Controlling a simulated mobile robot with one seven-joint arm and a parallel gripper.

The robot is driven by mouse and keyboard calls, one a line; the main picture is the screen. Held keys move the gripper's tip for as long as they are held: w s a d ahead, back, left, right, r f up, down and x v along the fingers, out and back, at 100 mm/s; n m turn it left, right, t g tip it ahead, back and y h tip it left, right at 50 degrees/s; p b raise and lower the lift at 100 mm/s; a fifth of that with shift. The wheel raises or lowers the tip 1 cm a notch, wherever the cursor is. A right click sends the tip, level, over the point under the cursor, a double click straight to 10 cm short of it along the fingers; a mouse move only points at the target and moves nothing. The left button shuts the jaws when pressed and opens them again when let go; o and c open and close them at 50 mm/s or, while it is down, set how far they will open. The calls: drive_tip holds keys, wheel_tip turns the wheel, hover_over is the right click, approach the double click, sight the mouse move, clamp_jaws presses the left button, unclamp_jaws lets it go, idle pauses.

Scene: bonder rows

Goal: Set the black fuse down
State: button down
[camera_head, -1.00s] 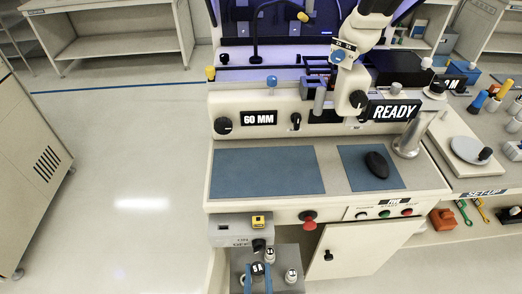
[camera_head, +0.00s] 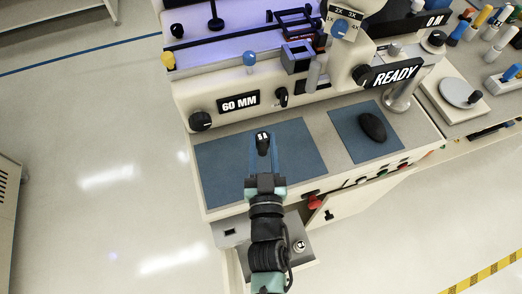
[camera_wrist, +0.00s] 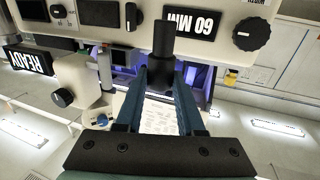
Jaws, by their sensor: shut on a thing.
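The black fuse (camera_head: 263,138), with a white-marked label on its end, is held between the blue fingers of my gripper (camera_head: 264,152). In the head view it appears over the large blue mat (camera_head: 220,170) on the machine's front ledge; I cannot tell whether it touches the mat. In the wrist view the black fuse (camera_wrist: 163,42) is a dark cylinder at the tips of my gripper (camera_wrist: 163,70), which is shut on it. My own arm hides part of the mat and the front edge.
A smaller blue mat (camera_head: 349,129) with a black mouse-like object (camera_head: 373,127) lies to the right. The 60 MM panel (camera_head: 238,102) and knobs stand behind the mats. Below the ledge, a tray holds another fuse (camera_head: 299,246). A red knob (camera_head: 314,202) sticks out in front.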

sight(264, 151)
wheel_tip(264, 151, down, 3)
drive_tip(key=shift+s+d+f+b, duration=0.1)
drive_tip(key=shift+d+f+b, duration=0.1)
drive_tip(key=shift+b, duration=0.15)
drive_tip(key=shift+a+f+b, duration=0.15)
drive_tip(key=shift+f+b, duration=0.4)
drive_tip(key=shift+f, duration=1.9)
drive_tip(key=shift+f, duration=0.25)
drive_tip(key=c, duration=0.5)
unclamp_jaws()
drive_tip(key=shift+r, duration=0.15)
